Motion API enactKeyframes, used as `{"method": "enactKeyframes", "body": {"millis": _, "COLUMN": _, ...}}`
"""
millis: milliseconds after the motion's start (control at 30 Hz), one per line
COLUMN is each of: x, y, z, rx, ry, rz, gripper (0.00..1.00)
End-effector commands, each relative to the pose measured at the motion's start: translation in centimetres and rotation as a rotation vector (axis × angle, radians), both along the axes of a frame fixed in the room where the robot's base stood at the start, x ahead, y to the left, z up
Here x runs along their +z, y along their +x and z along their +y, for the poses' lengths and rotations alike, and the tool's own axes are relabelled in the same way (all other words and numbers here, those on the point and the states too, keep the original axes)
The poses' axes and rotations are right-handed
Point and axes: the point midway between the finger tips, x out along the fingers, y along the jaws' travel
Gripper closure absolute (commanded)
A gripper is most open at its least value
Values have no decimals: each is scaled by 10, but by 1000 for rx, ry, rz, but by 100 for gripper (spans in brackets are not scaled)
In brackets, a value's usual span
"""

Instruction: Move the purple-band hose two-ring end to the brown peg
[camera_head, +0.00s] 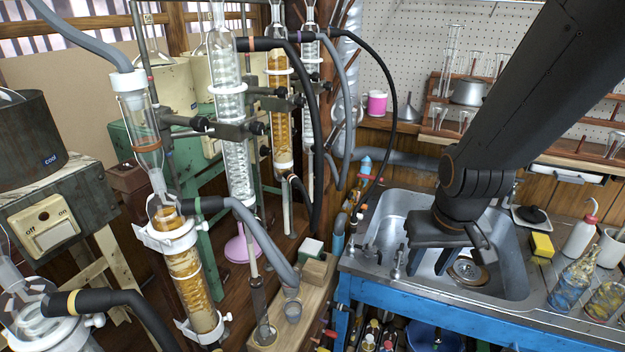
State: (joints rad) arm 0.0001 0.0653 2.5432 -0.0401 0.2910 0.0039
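My gripper (430,262) hangs over the steel sink at the right, fingers pointing down and apart, with nothing seen between them. I cannot make out which end carries two rings. I cannot single out the brown peg. My gripper is well to the right of the hose, not touching it.
The sink (385,222) sits in a blue-framed bench. Glass columns, clamps and other black and grey hoses (318,110) crowd the left and middle. A sponge (541,246), wash bottle (580,232) and flasks stand right of the sink. A control box (58,222) is far left.

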Motion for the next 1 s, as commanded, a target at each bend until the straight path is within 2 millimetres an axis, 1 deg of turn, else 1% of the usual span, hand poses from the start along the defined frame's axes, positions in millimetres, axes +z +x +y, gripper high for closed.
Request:
{"method": "enactKeyframes", "body": {"millis": 33, "x": -5, "y": 20, "z": 0, "rx": 20, "ry": -7, "rz": -57, "gripper": 63}}
{"method": "enactKeyframes", "body": {"millis": 67, "x": -6, "y": 34, "z": 1, "rx": 35, "ry": -11, "rz": -102, "gripper": 63}}
{"method": "enactKeyframes", "body": {"millis": 100, "x": -7, "y": 56, "z": 3, "rx": 59, "ry": -14, "rz": -170, "gripper": 63}}
{"method": "enactKeyframes", "body": {"millis": 167, "x": -6, "y": 89, "z": 9, "rx": 100, "ry": -14, "rz": -280, "gripper": 63}}
{"method": "enactKeyframes", "body": {"millis": 200, "x": -5, "y": 110, "z": 16, "rx": 132, "ry": -5, "rz": -355, "gripper": 63}}
{"method": "enactKeyframes", "body": {"millis": 267, "x": 0, "y": 140, "z": 27, "rx": 176, "ry": 11, "rz": -468, "gripper": 63}}
{"method": "enactKeyframes", "body": {"millis": 300, "x": 4, "y": 157, "z": 36, "rx": 207, "ry": 28, "rz": -540, "gripper": 63}}
{"method": "enactKeyframes", "body": {"millis": 367, "x": 12, "y": 181, "z": 52, "rx": 253, "ry": 59, "rz": -652, "gripper": 63}}
{"method": "enactKeyframes", "body": {"millis": 400, "x": 17, "y": 194, "z": 64, "rx": 285, "ry": 84, "rz": -722, "gripper": 63}}
{"method": "enactKeyframes", "body": {"millis": 500, "x": 33, "y": 219, "z": 93, "rx": 358, "ry": 164, "rz": -893, "gripper": 63}}
{"method": "enactKeyframes", "body": {"millis": 600, "x": 50, "y": 230, "z": 120, "rx": 419, "ry": 253, "rz": -1037, "gripper": 63}}
{"method": "enactKeyframes", "body": {"millis": 733, "x": 68, "y": 233, "z": 145, "rx": 471, "ry": 356, "rz": -1173, "gripper": 63}}
{"method": "enactKeyframes", "body": {"millis": 833, "x": 78, "y": 232, "z": 155, "rx": 493, "ry": 410, "rz": -1235, "gripper": 63}}
{"method": "enactKeyframes", "body": {"millis": 1000, "x": 85, "y": 230, "z": 161, "rx": 506, "ry": 444, "rz": -1273, "gripper": 63}}
